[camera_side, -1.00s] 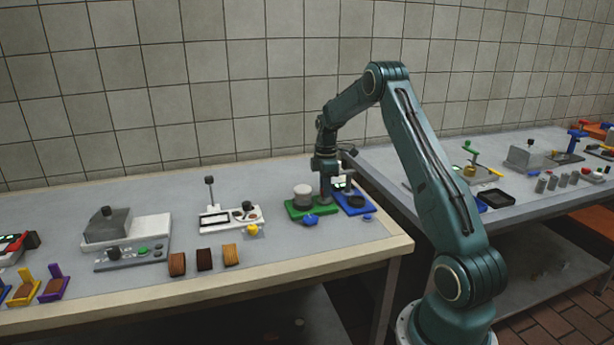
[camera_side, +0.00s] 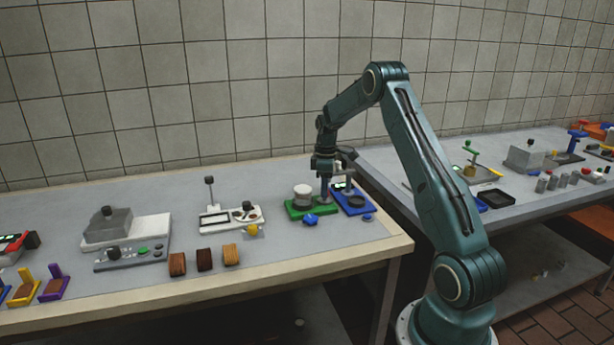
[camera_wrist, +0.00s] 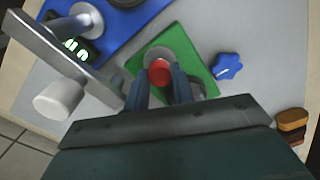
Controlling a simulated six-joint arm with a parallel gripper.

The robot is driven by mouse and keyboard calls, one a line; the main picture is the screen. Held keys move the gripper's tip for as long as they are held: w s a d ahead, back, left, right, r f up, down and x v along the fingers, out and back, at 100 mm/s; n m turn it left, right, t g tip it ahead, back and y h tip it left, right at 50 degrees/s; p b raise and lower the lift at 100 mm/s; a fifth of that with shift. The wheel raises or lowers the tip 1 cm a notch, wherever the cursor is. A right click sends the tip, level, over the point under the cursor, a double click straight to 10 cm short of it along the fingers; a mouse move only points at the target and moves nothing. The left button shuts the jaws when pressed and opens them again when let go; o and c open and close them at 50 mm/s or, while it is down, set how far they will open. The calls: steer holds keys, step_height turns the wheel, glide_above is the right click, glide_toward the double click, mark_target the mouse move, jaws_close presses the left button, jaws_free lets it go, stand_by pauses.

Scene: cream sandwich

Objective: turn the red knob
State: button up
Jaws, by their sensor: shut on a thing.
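The red knob (camera_wrist: 160,73) shows in the wrist view as a round red cap above the green base (camera_wrist: 198,68). My gripper (camera_wrist: 162,80) has its two blue-grey fingers on either side of the knob, shut on it. In the side view my gripper (camera_side: 325,174) is over the right part of the green base (camera_side: 297,212), near the blue base (camera_side: 363,208). The red knob is hidden behind or under my gripper there.
A blue star-shaped knob (camera_wrist: 227,66) lies close to the green base. A white-ended lever (camera_wrist: 58,100) rises over the blue base. Brown slices (camera_wrist: 292,120) lie farther off. The table's front edge (camera_side: 350,255) is near; bare tabletop lies between the stations.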

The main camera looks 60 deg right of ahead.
steer(key=o, duration=1)
steer(key=shift+r, duration=0.1)
steer(key=shift+d+r, duration=0.1)
steer(key=shift+r, duration=3.05)
steer(key=shift+a+r, duration=0.2)
steer(key=shift+r, duration=0.65)
